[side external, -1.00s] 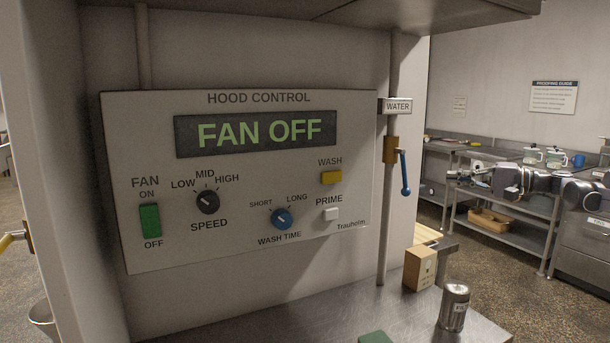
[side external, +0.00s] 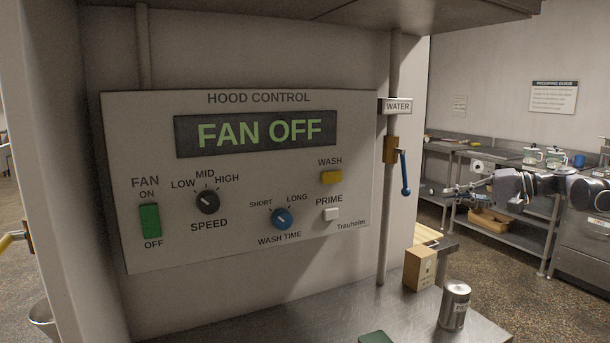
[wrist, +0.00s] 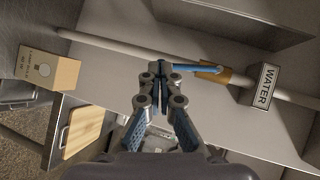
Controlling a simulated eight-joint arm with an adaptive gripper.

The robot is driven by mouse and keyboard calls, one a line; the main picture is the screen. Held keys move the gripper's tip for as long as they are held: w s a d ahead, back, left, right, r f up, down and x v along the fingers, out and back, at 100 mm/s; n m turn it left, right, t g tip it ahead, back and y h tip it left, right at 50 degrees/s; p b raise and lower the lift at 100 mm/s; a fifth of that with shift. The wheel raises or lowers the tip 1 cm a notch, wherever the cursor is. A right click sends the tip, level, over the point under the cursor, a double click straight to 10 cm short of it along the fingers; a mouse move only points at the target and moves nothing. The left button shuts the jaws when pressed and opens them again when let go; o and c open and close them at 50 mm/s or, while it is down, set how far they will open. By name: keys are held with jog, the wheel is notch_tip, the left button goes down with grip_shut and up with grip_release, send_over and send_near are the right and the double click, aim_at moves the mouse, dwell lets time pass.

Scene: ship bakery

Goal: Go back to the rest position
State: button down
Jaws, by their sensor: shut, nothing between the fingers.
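My gripper (side external: 452,191) is at the right in the side view, apart from the hood control panel (side external: 350,110) and pointing left towards it. Its fingers are closed together and empty; the wrist view shows the fingertips (wrist: 160,72) meeting. The panel display reads FAN OFF. The green fan switch (side external: 150,220), speed knob (side external: 207,202), blue wash time knob (side external: 282,218), yellow wash button (side external: 331,177) and white prime button (side external: 331,214) are in plain view. The blue water lever (side external: 405,174) hangs down; in the wrist view the lever (wrist: 200,67) shows partly behind the fingertips.
A metal counter (side external: 320,312) below the panel bears a cardboard box (side external: 420,268), a metal canister (side external: 454,304) and a green item (side external: 376,337). A vertical pipe (side external: 383,240) runs beside the panel. Shelving (side external: 505,240) stands at the back right.

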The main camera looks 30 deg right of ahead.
jog(key=s+a+f+n+g+h, duration=0.2)
jog(key=s+a+f, duration=0.3)
jog(key=a, duration=0.2)
jog(key=s+a+f+n+g+h, duration=0.25)
jog(key=s+a+f, duration=0.25)
jog(key=a, duration=0.3)
jog(key=s+a+f+n+h, duration=0.2)
jog(key=s+f+n+h, duration=0.2)
jog(key=s+f, duration=0.6)
jog(key=s, duration=0.3)
jog(key=shift+f+n, duration=0.25)
jog(key=shift+n, duration=0.1)
jog(key=shift+g, duration=0.25)
